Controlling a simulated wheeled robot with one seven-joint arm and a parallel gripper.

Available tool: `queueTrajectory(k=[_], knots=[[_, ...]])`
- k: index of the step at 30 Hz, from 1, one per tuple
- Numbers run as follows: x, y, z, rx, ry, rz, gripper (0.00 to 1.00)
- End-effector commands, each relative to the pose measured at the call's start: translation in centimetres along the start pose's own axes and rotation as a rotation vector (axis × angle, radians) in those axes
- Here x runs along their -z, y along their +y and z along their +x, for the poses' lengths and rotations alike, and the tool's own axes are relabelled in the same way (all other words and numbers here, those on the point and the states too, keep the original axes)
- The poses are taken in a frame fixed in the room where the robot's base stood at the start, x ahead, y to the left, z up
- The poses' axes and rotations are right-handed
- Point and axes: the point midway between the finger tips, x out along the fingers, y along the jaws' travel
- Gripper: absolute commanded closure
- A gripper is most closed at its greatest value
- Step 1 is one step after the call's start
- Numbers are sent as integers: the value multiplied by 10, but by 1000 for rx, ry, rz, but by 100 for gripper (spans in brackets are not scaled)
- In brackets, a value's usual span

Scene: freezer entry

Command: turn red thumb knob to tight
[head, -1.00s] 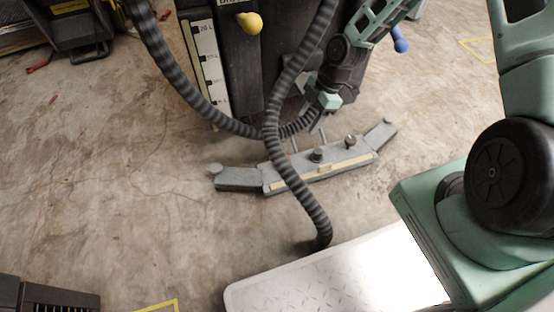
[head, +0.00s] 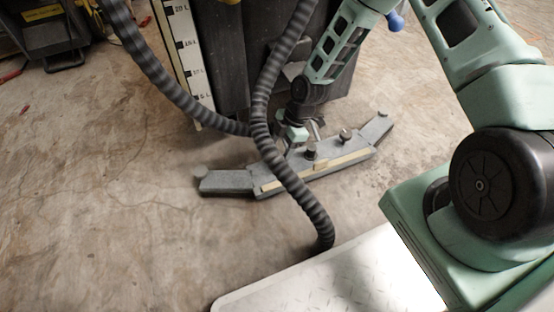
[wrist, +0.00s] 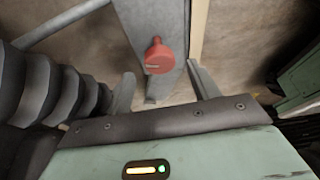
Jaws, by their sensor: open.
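The red thumb knob (wrist: 158,56) stands on the grey squeegee bar in the wrist view, just beyond my fingertips and roughly between them. My gripper (wrist: 165,85) is open, with one finger left of the knob and one right of it, and nothing is held. In the head view the squeegee bar (head: 228,182) lies on the floor with dark knobs on top. My gripper (head: 294,136) is low over the back of the bar there, partly behind a hose. The red knob cannot be made out in the head view.
A ribbed grey hose (head: 262,130) crosses in front of the bar, and its ribs (wrist: 50,88) are close on the left in the wrist view. The dark machine body (head: 222,65) stands behind. Bare concrete floor (head: 90,200) is open to the left.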

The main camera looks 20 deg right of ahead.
Motion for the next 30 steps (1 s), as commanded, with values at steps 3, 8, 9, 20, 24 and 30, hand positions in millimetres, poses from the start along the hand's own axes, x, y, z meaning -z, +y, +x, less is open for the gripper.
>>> queueTrajectory(k=[3,8,9,20,24,30], knots=[[-1,0,20,0,0,-1,40],[0,0,29,0,0,-1,40],[0,0,29,0,0,0,40],[0,0,29,0,0,0,65],[0,0,29,0,0,0,83],[1,0,28,-5,0,14,83]])
